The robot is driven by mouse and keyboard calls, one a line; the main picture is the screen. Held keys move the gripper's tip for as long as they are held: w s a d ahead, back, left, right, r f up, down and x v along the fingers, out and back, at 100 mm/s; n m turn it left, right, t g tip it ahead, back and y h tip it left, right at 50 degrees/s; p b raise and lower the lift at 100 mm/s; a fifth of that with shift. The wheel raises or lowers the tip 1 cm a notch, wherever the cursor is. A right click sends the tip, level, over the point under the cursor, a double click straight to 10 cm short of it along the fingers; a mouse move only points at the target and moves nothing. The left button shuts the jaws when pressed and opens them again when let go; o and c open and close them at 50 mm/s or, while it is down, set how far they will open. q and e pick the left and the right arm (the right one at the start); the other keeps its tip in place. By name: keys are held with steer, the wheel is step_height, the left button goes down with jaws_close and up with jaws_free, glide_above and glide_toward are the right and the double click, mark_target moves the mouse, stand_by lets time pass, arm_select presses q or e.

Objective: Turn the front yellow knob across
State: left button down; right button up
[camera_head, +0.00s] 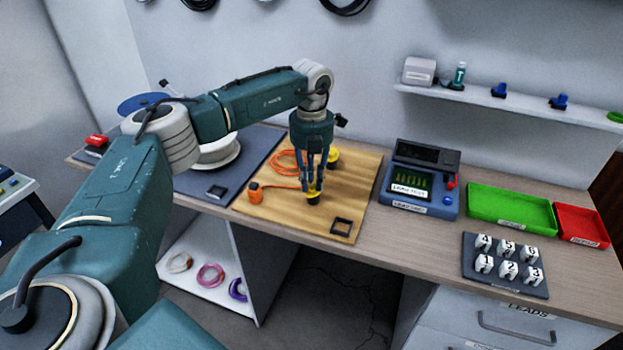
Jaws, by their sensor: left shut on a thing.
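The front yellow knob (313,197) stands on the wooden board (272,213) on the bench. My left gripper (313,182) points down over it, with its fingers shut on the knob. The fingers hide the upper part of the knob, so I cannot tell how far it is turned. My right gripper is not in view.
An orange sensor (255,192) with a coiled orange cable (286,163) lies left of the gripper. A dark square frame (341,227) sits at the board's front right. A blue tester (420,183), green tray (510,206) and red tray (581,226) stand to the right.

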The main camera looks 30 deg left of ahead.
mark_target(314, 183)
arm_select(q)
steer(key=m, duration=0.4)
steer(key=shift+w, duration=0.1)
steer(key=m, duration=0.4)
steer(key=shift+w+r+p, duration=0.1)
steer(key=shift+w+p, duration=0.05)
steer(key=shift+p, duration=0.2)
steer(key=m, duration=0.5)
steer(key=shift+w+d, duration=0.1)
steer(key=shift+d+m, duration=0.1)
steer(key=shift+m, duration=2)
steer(key=c, duration=1.5)
jaws_free()
steer(key=shift+c, duration=0.2)
step_height(314, 183, up, 12)
